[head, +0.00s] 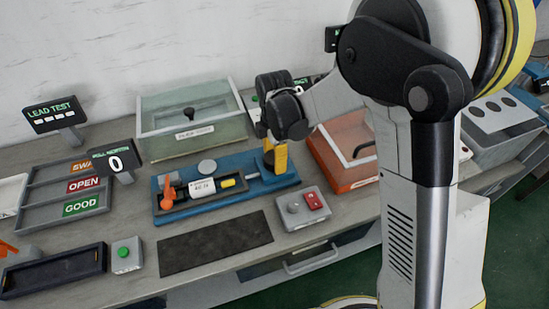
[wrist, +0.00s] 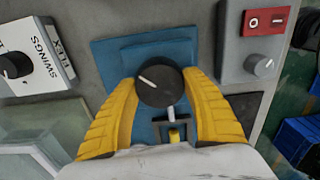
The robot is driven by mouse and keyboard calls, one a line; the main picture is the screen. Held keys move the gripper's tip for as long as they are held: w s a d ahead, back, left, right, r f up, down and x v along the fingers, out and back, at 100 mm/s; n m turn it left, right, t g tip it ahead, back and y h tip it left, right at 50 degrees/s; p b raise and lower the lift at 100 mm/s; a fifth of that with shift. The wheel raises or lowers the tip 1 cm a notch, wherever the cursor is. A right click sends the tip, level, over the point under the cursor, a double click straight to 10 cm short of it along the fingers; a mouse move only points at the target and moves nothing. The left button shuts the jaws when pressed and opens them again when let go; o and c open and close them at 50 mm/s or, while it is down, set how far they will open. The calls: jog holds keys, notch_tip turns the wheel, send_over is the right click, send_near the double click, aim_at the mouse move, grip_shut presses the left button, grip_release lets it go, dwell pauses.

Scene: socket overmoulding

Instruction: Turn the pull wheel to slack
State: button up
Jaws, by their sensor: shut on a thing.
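The pull wheel (wrist: 162,86) is a round black knob with a white mark pointing to the upper left in the wrist view. It sits on the blue fixture (wrist: 110,52). My gripper (wrist: 163,84) has its yellow fingers on either side of the wheel and is shut on it. In the head view, my gripper (head: 275,160) is at the right end of the blue fixture (head: 287,181), and it hides the wheel there. Below the wheel in the wrist view are a pale rod and a small yellow part (wrist: 174,135).
A grey box with a red switch (head: 314,201) stands in front, right of the fixture. The "FLEX SWINGS" box (wrist: 38,58) has its own black knob. A lidded glass box (head: 190,118) stands behind, an orange-based one (head: 350,150) to the right. A dark mat (head: 215,243) lies in front.

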jog(key=n, duration=0.4)
jog(key=shift+n, duration=2.1)
jog(key=o, duration=1.2)
jog(key=shift+o, duration=0.2)
notch_tip(320, 180, up, 12)
